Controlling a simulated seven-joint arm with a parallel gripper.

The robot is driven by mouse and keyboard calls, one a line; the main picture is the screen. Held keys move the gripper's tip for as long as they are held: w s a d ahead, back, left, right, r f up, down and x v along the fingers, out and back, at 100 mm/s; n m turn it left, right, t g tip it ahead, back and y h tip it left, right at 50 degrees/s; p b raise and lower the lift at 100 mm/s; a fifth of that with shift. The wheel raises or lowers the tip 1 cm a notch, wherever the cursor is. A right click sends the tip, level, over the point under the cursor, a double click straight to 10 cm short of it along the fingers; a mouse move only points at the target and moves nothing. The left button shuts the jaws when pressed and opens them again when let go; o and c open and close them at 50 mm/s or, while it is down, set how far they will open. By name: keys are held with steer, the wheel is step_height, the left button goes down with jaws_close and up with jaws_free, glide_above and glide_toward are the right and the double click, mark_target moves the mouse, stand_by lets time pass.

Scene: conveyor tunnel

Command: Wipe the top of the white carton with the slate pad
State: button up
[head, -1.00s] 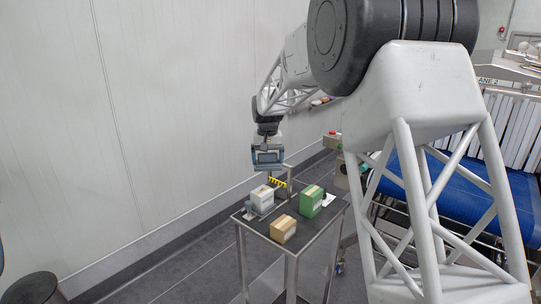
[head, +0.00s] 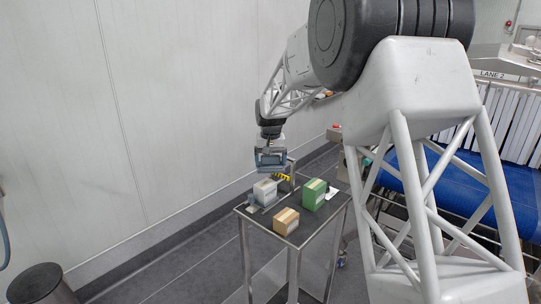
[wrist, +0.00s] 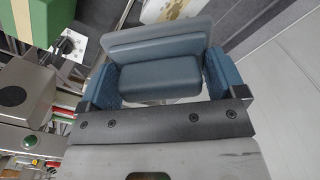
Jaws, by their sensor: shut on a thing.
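The white carton (head: 265,192) stands on the small metal table, and a pale, patterned box top, likely the same carton (wrist: 168,9), shows at the top edge of the wrist view. My gripper (head: 270,160) is a little above the white carton in the head view. It is shut on the slate pad (wrist: 158,76), a blue-grey block held between the two blue fingers in the wrist view. The pad appears apart from the carton, with a small gap below it. The pad's underside is hidden in the wrist view.
A green carton (head: 314,194) stands right of the white one, and a tan carton (head: 286,221) stands in front. The metal table (head: 250,218) is small. A plain wall (head: 170,110) rises behind. A blue conveyor (head: 450,184) lies to the right.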

mark_target(270, 170)
step_height(270, 170, down, 3)
steer(key=shift+f, duration=0.15)
steer(key=shift+s+a+f, duration=0.3)
steer(key=shift+s+f, duration=0.05)
steer(key=shift+f, duration=0.05)
steer(key=shift+c, duration=0.3)
steer(key=shift+s+a+f, duration=0.25)
steer(key=shift+s+a, duration=0.25)
steer(key=shift+c, duration=0.4)
steer(key=shift+s+a+f, duration=0.15)
steer(key=shift+s+a, duration=1.3)
steer(key=shift+s, duration=0.05)
steer(key=shift+w+d, duration=2.25)
steer(key=shift+w, duration=0.05)
steer(key=shift+r, duration=0.3)
steer(key=shift+c, duration=0.4)
step_height(270, 170, up, 2)
steer(key=shift+w+r, duration=0.1)
steer(key=shift+r, duration=2.8)
